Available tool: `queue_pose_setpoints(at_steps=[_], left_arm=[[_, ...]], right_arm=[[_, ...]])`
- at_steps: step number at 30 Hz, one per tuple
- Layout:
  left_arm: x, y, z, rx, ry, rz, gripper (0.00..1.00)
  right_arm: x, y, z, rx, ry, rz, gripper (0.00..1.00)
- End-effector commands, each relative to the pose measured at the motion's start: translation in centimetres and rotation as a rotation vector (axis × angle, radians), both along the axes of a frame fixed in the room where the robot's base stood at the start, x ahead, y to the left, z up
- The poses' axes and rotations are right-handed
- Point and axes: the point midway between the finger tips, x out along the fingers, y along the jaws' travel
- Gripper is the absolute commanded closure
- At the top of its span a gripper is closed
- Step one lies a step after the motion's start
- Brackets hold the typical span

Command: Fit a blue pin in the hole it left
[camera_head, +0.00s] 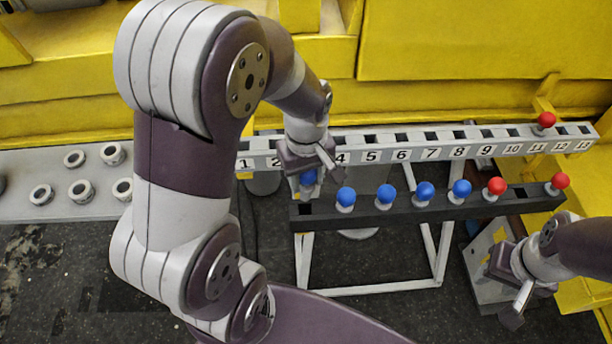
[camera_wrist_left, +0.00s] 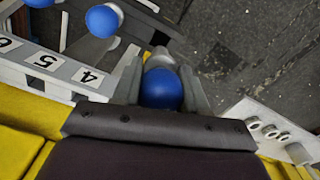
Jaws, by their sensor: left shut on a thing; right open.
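My left gripper (camera_head: 311,172) is shut on a blue pin (camera_head: 308,179), with its round blue head between the fingers. The held pin also shows in the left wrist view (camera_wrist_left: 161,90). In the head view it is just above the left end of the black bar (camera_head: 330,213), near an empty square hole (camera_head: 305,209). Its lower end is hard to make out, so I cannot tell whether it touches the bar. Several other blue pins (camera_head: 425,192) stand upright in the bar. My right gripper (camera_head: 508,285) is open and empty, at the lower right.
Two red pins (camera_head: 496,187) stand in the bar, with an empty hole (camera_head: 520,192) between them. Behind runs a numbered grey rail (camera_head: 400,155) with a red pin (camera_head: 546,120) near its right end. Several white rings (camera_head: 112,154) lie on a grey surface at left.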

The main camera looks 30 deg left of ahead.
Motion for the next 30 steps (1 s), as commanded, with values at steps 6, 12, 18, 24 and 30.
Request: queue_pose_setpoints(at_steps=[6, 12, 18, 24, 30], left_arm=[[0.0, 0.0, 2.1, 0.000, -0.001, 0.000, 0.97], [0.0, 0.0, 3.8, 0.000, -0.001, 0.000, 0.97], [0.0, 0.0, 5.4, 0.000, -0.001, 0.000, 0.97], [0.0, 0.0, 7.0, 0.000, -0.001, 0.000, 0.97], [0.0, 0.0, 7.4, 0.000, 0.000, 0.000, 0.97]], right_arm=[[0.0, 0.0, 2.1, 0.000, 0.000, 0.000, 0.57], [0.0, 0.0, 3.6, 0.000, 0.000, 0.000, 0.57], [0.0, 0.0, 5.2, 0.000, 0.000, 0.000, 0.57], [0.0, 0.0, 6.7, 0.000, 0.000, 0.000, 0.57], [0.0, 0.0, 7.0, 0.000, 0.000, 0.000, 0.57]])
